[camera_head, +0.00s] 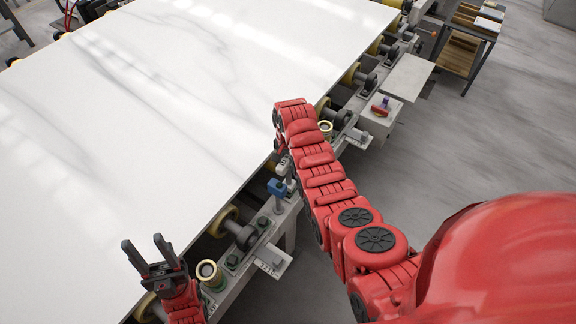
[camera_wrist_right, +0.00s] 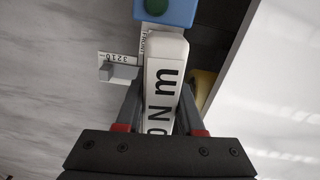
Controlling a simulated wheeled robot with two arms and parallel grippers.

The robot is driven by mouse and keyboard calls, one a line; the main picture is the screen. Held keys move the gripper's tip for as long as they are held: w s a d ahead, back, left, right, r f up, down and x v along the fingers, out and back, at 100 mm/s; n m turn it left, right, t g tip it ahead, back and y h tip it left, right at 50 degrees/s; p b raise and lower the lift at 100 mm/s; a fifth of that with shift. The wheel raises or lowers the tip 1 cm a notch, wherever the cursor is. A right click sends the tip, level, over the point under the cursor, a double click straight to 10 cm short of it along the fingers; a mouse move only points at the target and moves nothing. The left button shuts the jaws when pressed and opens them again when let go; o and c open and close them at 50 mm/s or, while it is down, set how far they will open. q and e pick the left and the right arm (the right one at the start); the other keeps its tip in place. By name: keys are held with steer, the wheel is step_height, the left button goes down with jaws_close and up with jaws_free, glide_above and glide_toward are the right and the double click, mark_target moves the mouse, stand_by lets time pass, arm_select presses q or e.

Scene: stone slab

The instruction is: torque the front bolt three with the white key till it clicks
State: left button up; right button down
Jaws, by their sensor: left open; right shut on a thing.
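The white key (camera_wrist_right: 165,85), a pale handle printed with "Nm", runs up the middle of the right wrist view. My right gripper (camera_wrist_right: 160,100) is shut on it. A blue block (camera_wrist_right: 166,10) with a green round spot is at the key's far end; it also shows in the head view (camera_head: 277,187) above the conveyor's side rail. Whether it is part of the key, and whether the key sits on a bolt, I cannot tell. Green bolts (camera_head: 262,222) sit along the rail; I cannot tell which is front bolt three. My left gripper (camera_head: 146,246) is open and empty above the slab's near edge.
The white stone slab (camera_head: 150,90) fills the left, with rollers (camera_head: 240,232) along its edge. A small label plate with digits (camera_wrist_right: 118,62) is beside the key. A box (camera_head: 379,115) with a red item stands by the rail.

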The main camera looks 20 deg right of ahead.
mark_target(288, 157)
steer(key=shift+r, duration=0.6)
steer(key=shift+r+p, duration=0.8)
steer(key=shift+r, duration=0.6)
steer(key=shift+r+p, duration=0.3)
steer(key=shift+r, duration=0.8)
